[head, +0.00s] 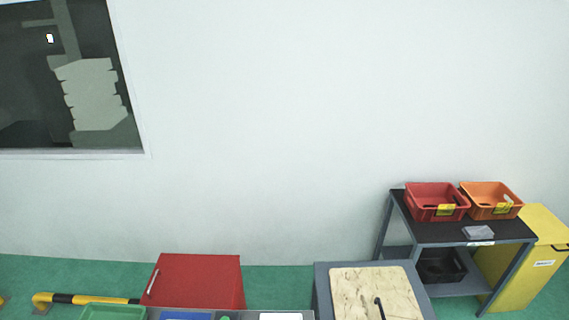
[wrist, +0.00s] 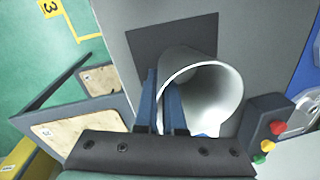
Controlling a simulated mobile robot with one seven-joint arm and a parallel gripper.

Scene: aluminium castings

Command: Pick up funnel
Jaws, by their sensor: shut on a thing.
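The funnel (wrist: 228,98) is a pale grey-white, wide-mouthed piece with its open mouth facing the wrist camera. It appears only in the wrist view, right of the middle. My gripper (wrist: 161,80), with two blue fingers, is shut on the funnel's wall at the left side of its mouth. The funnel's lower end is hidden, and I cannot tell whether it touches the surface behind it. Neither the funnel nor my gripper shows in the head view.
A grey surface with a dark square (wrist: 150,42) lies behind the funnel. A box with red, yellow and green buttons (wrist: 268,142) is close on the right. In the head view, red (head: 436,214) and orange (head: 492,212) bins stand on a dark-topped table (head: 420,233).

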